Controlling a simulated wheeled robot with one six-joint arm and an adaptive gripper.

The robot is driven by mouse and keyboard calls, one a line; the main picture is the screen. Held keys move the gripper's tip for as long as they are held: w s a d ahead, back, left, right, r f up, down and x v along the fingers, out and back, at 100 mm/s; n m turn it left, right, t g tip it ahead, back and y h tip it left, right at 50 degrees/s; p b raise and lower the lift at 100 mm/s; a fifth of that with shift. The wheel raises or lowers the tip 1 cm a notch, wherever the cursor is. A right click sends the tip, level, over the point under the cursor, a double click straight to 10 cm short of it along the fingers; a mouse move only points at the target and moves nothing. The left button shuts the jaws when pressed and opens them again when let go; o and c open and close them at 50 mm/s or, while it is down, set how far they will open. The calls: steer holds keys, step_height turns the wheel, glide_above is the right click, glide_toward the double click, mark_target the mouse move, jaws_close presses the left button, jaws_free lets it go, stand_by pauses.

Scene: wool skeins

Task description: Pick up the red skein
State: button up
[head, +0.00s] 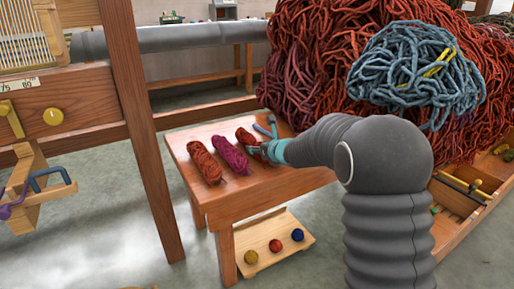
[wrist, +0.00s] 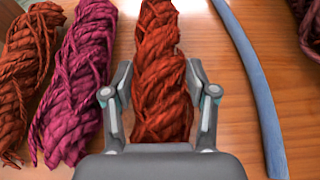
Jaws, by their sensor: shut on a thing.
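The red skein (wrist: 162,65), a thick orange-red twist of wool, runs up the middle of the wrist view between the two fingers of my gripper (wrist: 160,95). My gripper is shut on it, one finger at each side. In the head view the red skein (head: 246,136) is at the right end of a row on the small wooden table (head: 295,180), and my gripper (head: 262,150) is at its near right side. The skein's near end is hidden behind the gripper body in the wrist view. I cannot tell whether it is clear of the table.
A magenta skein (wrist: 75,85) and a rust-orange skein (wrist: 30,60) lie to the left. A blue curved bar (wrist: 250,85) lies close on the right. A huge heap of red wool (head: 310,65) with blue wool (head: 415,70) stands behind. A wooden loom post (head: 140,120) rises at left.

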steer(key=r+p, duration=0.1)
steer(key=r, duration=0.1)
steer(key=d+r, duration=0.1)
steer(key=r, duration=0.2)
steer(key=shift+s+p, duration=0.2)
steer(key=shift+p, duration=0.15)
steer(key=s+d+r+p, duration=0.1)
steer(key=s+d+r, duration=0.3)
steer(key=d, duration=0.5)
steer(key=shift+s+d+r+p, duration=0.15)
steer(key=shift+d+r+p, duration=0.2)
steer(key=shift+r, duration=0.55)
